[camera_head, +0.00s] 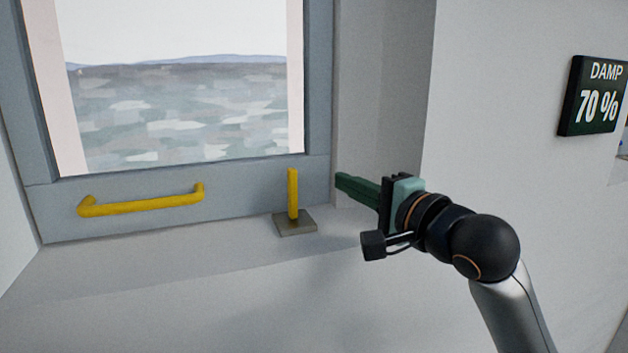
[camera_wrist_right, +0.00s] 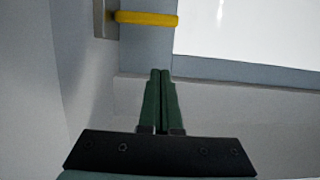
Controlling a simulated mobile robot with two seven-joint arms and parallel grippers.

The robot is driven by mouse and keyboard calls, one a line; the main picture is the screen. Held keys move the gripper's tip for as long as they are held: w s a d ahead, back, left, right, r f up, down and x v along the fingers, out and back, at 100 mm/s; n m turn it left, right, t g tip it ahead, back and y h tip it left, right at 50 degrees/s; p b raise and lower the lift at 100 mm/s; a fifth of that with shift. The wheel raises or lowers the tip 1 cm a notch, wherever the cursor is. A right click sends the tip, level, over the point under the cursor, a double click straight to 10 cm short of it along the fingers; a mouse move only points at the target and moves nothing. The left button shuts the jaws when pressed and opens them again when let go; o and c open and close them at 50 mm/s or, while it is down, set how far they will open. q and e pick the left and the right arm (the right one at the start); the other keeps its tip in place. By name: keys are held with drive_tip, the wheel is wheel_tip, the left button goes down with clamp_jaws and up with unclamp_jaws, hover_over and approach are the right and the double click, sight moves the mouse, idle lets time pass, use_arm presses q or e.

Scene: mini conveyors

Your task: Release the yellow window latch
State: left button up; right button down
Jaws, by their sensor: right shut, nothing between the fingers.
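The yellow window latch (camera_head: 293,194) is an upright bar on a grey base plate (camera_head: 295,223) on the sill, in front of the window's lower frame. It also shows in the right wrist view as a yellow bar (camera_wrist_right: 146,18) at the top. My right gripper (camera_head: 340,182) is shut and empty, to the right of the latch and apart from it, with its green fingers pointing left. Its closed fingertips show in the right wrist view (camera_wrist_right: 160,73). My left gripper is in neither view.
A yellow handle (camera_head: 142,205) is fixed to the window frame (camera_head: 240,193) left of the latch. The sill (camera_head: 190,270) is otherwise clear. The side wall of the window recess (camera_head: 375,100) stands close to the right gripper. A dark sign reading DAMP 70 % (camera_head: 592,97) hangs on the right wall.

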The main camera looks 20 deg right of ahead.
sight(293, 194)
drive_tip(key=x, duration=0.3)
drive_tip(key=shift+a+r, duration=0.1)
drive_tip(key=shift+a, duration=0.25)
drive_tip(key=shift+s+a+p, duration=0.15)
drive_tip(key=shift+a+p, duration=0.15)
drive_tip(key=shift+a, duration=0.85)
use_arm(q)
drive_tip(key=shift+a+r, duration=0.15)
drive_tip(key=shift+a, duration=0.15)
use_arm(e)
drive_tip(key=shift+a, duration=0.5)
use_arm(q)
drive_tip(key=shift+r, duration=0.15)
use_arm(e)
drive_tip(key=shift+d, duration=0.1)
drive_tip(key=shift+p, duration=0.3)
drive_tip(key=shift+a+n, duration=0.3)
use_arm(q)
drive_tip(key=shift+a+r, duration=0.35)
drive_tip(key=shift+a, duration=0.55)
use_arm(e)
drive_tip(key=shift+d, duration=0.1)
